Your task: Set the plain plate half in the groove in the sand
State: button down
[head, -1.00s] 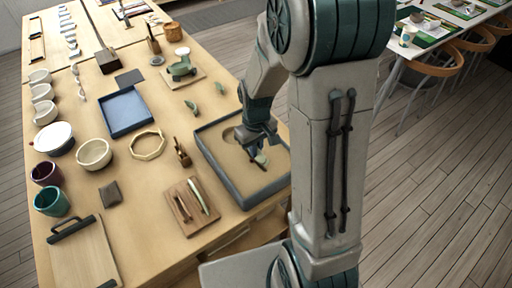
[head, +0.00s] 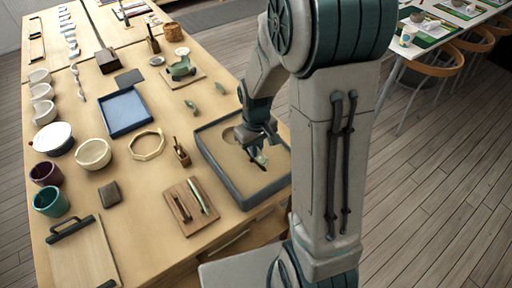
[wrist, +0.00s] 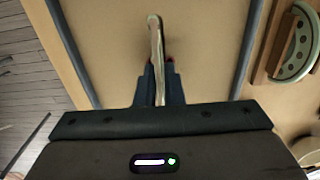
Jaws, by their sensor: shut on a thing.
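My gripper (head: 260,160) is over the sand tray (head: 236,190), its fingers pointing down. It is shut on the plain plate half (wrist: 156,35), which the wrist view shows edge-on as a thin, pale, upright strip between the fingers (wrist: 157,85). In the head view the plate half (head: 262,158) is a small pale green patch, partly covered by the fingers. The tan sand (head: 222,147) fills the grey-rimmed tray, with a rounded hollow near its far left part. I cannot make out the groove, nor whether the plate half touches the sand.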

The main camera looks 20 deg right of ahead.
jog(key=shift+f, duration=0.2)
jog(key=shift+f+b, duration=0.35)
jog(key=shift+b, duration=0.1)
jog(key=shift+f+b, duration=0.9)
jog(key=shift+f, duration=0.05)
dwell(1.2)
jog(key=c, duration=1)
grip_release()
jog(key=shift+r+p, duration=2.25)
jog(key=shift+r, duration=0.8)
